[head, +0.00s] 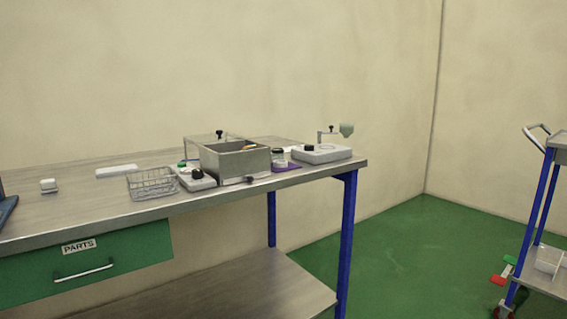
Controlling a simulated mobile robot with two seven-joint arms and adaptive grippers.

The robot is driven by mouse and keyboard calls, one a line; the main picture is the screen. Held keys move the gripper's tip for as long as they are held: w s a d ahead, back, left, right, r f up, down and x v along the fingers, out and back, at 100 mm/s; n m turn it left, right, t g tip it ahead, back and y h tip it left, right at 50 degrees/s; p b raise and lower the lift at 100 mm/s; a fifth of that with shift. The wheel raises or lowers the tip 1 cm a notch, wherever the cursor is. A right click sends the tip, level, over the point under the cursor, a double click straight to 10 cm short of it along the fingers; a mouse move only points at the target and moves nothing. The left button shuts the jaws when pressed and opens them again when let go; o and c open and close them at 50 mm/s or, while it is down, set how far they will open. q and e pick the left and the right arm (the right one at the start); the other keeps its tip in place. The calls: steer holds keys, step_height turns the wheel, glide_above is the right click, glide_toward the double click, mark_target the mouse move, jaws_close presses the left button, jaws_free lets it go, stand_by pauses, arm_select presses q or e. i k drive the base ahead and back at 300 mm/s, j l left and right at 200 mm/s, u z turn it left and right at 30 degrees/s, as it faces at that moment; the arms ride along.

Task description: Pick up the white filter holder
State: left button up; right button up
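I cannot tell for sure which thing is the white filter holder. A small white block-like piece (48,185) sits on the left part of the metal workbench (90,203). A pale device (322,153) with a black knob and a greenish cup on an arm stands at the bench's right end. Neither of my grippers shows in the head view.
A wire basket (152,184), a white box with a black knob (197,179), an open metal box (235,161) and a small jar (279,157) crowd the bench. A green PARTS drawer (90,262) is shut.

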mark_target(280, 164)
steer(key=i+l+u, duration=0.1)
steer(key=l, duration=0.25)
steer(key=i+l+u, duration=0.1)
steer(key=l, duration=0.25)
steer(key=i+l, duration=0.2)
steer(key=l, duration=0.2)
steer(key=i+l+u, duration=0.15)
steer(key=l, duration=0.2)
steer(key=i+l+u, duration=0.1)
steer(key=l, duration=0.3)
steer(key=i+l+u, duration=0.1)
steer(key=l, duration=0.3)
